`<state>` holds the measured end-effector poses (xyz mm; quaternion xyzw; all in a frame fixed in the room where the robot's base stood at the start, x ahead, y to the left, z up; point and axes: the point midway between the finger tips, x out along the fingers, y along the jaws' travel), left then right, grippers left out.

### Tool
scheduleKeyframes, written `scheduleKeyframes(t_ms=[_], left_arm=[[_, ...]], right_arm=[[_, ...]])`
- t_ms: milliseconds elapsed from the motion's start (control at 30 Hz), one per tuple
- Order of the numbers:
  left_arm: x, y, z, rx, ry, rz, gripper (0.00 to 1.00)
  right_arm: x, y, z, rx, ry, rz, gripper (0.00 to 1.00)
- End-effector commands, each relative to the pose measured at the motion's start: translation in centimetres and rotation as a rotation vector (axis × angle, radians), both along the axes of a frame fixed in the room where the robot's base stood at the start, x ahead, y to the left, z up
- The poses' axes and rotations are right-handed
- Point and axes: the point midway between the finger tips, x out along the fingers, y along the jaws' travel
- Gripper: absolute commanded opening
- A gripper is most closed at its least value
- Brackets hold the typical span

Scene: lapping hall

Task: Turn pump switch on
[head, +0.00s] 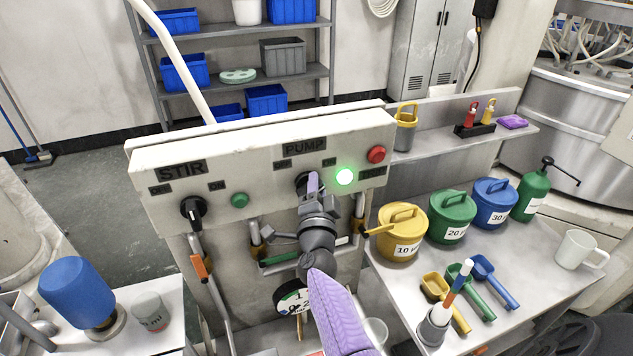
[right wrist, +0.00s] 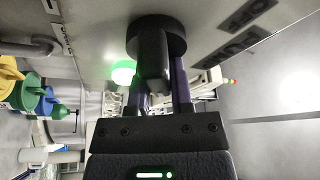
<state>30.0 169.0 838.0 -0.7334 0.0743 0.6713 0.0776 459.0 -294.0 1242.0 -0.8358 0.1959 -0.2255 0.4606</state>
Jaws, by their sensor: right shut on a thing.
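The pump switch (head: 301,183) is a black rotary knob under the PUMP label (head: 304,147) on the pale control panel (head: 270,150). My right gripper (head: 313,185) is at it and hides most of it in the head view. In the right wrist view the gripper's (right wrist: 160,90) two fingers stand on either side of the knob's black bar (right wrist: 152,60), shut on it. The round lamp (head: 344,177) to the right of the switch glows bright green; its glow also shows in the right wrist view (right wrist: 123,72). My left gripper is out of view.
On the same panel are the STIR switch (head: 193,211), a dull green lamp (head: 240,199) and a red button (head: 376,154). The table at right holds yellow (head: 402,232), green (head: 452,216) and blue (head: 495,203) lidded pots, scoops and a white mug (head: 581,249).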

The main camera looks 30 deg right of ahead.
Motion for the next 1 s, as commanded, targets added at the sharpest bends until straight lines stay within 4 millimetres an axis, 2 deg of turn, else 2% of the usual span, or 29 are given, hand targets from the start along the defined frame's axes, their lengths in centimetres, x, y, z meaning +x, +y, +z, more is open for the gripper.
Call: scheduleKeyframes(t_ms=[567, 600, 733, 767, 1000], left_arm=[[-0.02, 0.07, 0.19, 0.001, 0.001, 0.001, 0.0], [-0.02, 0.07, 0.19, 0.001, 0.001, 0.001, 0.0], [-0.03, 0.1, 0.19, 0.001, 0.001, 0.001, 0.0], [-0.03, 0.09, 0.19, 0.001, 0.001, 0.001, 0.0], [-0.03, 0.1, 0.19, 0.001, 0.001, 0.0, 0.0]], right_arm=[[-0.02, -0.06, -0.08, 0.032, -0.007, 0.0, 0.0], [-0.02, -0.06, -0.09, 0.032, -0.007, 0.0, 0.31], [-0.02, -0.05, -0.07, 0.031, -0.007, 0.0, 0.58], [-0.02, -0.05, -0.07, 0.031, -0.007, 0.0, 0.62], [-0.01, -0.05, -0.05, 0.03, -0.007, 0.0, 0.62]])
